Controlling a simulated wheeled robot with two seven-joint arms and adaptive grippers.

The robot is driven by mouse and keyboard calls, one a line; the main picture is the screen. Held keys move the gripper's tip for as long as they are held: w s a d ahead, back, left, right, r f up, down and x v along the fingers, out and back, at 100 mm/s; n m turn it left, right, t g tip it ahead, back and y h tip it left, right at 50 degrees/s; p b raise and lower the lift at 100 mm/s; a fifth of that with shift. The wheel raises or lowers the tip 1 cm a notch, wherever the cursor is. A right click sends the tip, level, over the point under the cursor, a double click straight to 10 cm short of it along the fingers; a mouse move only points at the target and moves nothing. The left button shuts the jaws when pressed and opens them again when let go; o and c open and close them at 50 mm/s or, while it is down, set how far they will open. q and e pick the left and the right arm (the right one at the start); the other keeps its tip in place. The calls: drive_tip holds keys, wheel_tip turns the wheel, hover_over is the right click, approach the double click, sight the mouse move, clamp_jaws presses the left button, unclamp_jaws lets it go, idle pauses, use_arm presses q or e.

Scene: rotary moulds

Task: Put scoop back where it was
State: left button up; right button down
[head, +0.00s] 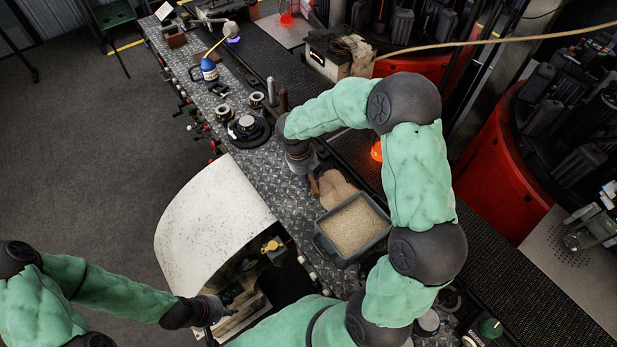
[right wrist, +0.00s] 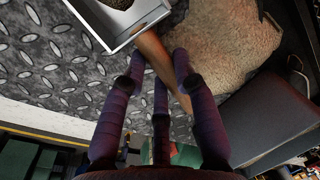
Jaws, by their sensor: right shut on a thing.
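The scoop has a brown wooden handle (head: 314,187), which also shows in the right wrist view (right wrist: 158,62). A grey box-like metal part with something brown inside (right wrist: 126,28) shows at the handle's upper end, partly cut off by the frame edge. My right gripper (head: 309,174) is shut on the handle, low over the patterned metal bench top; its dark fingers show around the handle in the right wrist view (right wrist: 158,82). Whether the scoop touches the bench is unclear. My left gripper (head: 211,312) is at the lower left by the white curved cover; its fingers are too dark to read.
A grey tray of pale grain (head: 319,240) sits on the bench in front of my right gripper. A tan fleecy cloth (head: 336,190) lies between them. A black round device (head: 248,128) and blue bottle (head: 209,69) stand farther back. The white curved cover (head: 212,215) borders the bench.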

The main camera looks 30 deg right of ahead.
drive_tip(key=shift+r, duration=0.15)
drive_tip(key=shift+f, duration=0.2)
drive_tip(key=c, duration=1)
unclamp_jaws()
drive_tip(key=shift+o, duration=0.2)
wheel_tip(320, 180, up, 12)
drive_tip(key=a+p, duration=0.2)
drive_tip(key=shift+w+p, duration=0.3)
drive_tip(key=shift+p, duration=0.1)
drive_tip(key=shift+a+r, duration=0.1)
